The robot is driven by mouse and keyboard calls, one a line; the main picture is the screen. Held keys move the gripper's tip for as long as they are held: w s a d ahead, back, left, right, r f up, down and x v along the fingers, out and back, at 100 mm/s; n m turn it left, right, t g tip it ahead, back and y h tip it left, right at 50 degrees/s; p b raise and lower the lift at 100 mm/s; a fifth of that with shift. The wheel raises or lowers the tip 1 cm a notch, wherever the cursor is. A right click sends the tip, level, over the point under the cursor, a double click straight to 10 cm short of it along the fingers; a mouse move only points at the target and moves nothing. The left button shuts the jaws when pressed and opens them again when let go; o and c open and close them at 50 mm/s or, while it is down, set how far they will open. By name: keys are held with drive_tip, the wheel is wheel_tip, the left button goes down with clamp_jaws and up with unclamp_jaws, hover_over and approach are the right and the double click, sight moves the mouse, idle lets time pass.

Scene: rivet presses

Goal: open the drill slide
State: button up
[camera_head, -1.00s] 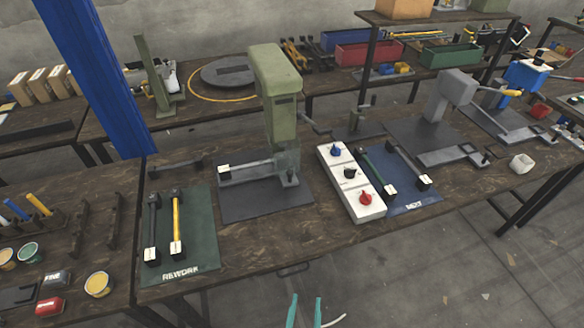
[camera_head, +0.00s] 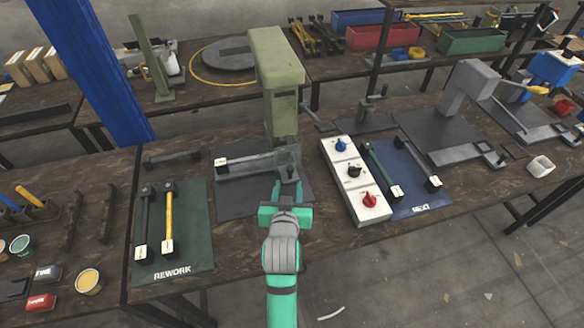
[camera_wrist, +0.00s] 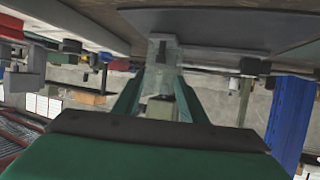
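The green press (camera_head: 273,75) stands on a dark plate (camera_head: 238,203) on the bench. A grey slide with a bar (camera_head: 245,163) lies at its foot, with a clear guard-like piece and a dark upright knob (camera_head: 288,174) at its right end. I take this to be the drill slide; no label confirms it. My gripper (camera_head: 287,188) is open, just in front of the knob, fingers pointing at it. In the wrist view, the fingers (camera_wrist: 158,85) stand apart, with the slide's grey end (camera_wrist: 162,48) beyond or between their tips. I cannot tell whether they touch.
A white control box (camera_head: 355,180) with blue, black and red knobs stands close right of my gripper. A green REWORK mat (camera_head: 190,255) with two tools lies left. A blue mat (camera_head: 412,185) and a grey press (camera_head: 465,100) are further right.

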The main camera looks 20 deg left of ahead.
sight(290, 169)
drive_tip(key=x, duration=0.9)
drive_tip(key=shift+w+a+f, duration=0.2)
drive_tip(key=shift+w+a, duration=0.05)
drive_tip(key=shift+w+f, duration=0.15)
drive_tip(key=shift+w, duration=0.3)
clamp_jaws()
